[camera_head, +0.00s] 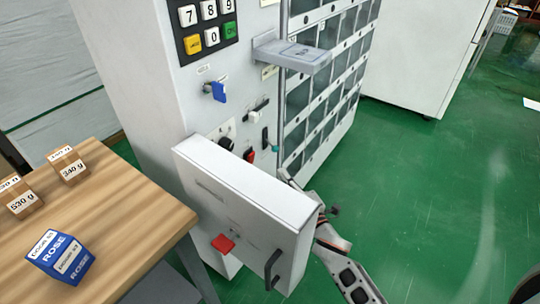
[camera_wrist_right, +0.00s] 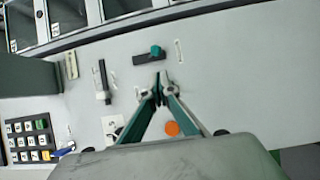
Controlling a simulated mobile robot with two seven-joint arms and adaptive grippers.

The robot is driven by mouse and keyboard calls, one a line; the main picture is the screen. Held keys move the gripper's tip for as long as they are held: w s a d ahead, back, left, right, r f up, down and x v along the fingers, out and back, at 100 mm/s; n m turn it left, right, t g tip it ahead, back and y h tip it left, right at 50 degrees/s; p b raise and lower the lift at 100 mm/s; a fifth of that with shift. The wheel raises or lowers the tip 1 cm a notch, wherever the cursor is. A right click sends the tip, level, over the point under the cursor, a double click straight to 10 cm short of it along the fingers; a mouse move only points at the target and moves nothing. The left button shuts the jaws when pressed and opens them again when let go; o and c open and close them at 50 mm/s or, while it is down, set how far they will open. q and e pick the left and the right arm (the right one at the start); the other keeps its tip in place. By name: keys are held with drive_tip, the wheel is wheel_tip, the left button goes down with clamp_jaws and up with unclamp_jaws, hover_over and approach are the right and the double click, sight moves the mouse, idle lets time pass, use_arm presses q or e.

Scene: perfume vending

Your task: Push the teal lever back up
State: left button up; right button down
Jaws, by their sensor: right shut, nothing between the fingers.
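The teal lever (camera_head: 273,147) sits on the white machine's front panel, at the low end of its dark vertical slot (camera_head: 265,138). In the right wrist view, which is turned sideways, the teal knob (camera_wrist_right: 156,50) is near the right end of the dark slot (camera_wrist_right: 142,60). My right gripper (camera_head: 284,176) is shut and empty, just below the lever and partly hidden by the open door. In the wrist view its fingertips (camera_wrist_right: 160,92) are together, apart from the knob in the picture; the depth gap is unclear. My left gripper is not in view.
An open white door (camera_head: 245,185) with a red tab juts out in front of the panel. A shelf bracket (camera_head: 292,54) sticks out above. A blue key (camera_head: 216,91) and a slider (camera_head: 258,110) are nearby. A wooden table (camera_head: 130,215) with boxes stands left. Green floor is clear right.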

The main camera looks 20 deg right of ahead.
sight(271, 145)
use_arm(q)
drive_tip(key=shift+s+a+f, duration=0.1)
use_arm(e)
drive_tip(key=w, duration=0.3)
drive_tip(key=w+b, duration=0.1)
drive_tip(key=w, duration=0.2)
drive_tip(key=w+a, duration=0.1)
drive_tip(key=w, duration=0.2)
drive_tip(key=shift+a, duration=0.1)
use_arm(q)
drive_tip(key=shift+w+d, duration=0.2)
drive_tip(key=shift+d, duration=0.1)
use_arm(e)
drive_tip(key=shift+w+r, duration=0.1)
drive_tip(key=shift+w, duration=0.35)
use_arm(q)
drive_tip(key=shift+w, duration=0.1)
use_arm(e)
drive_tip(key=shift+r, duration=0.1)
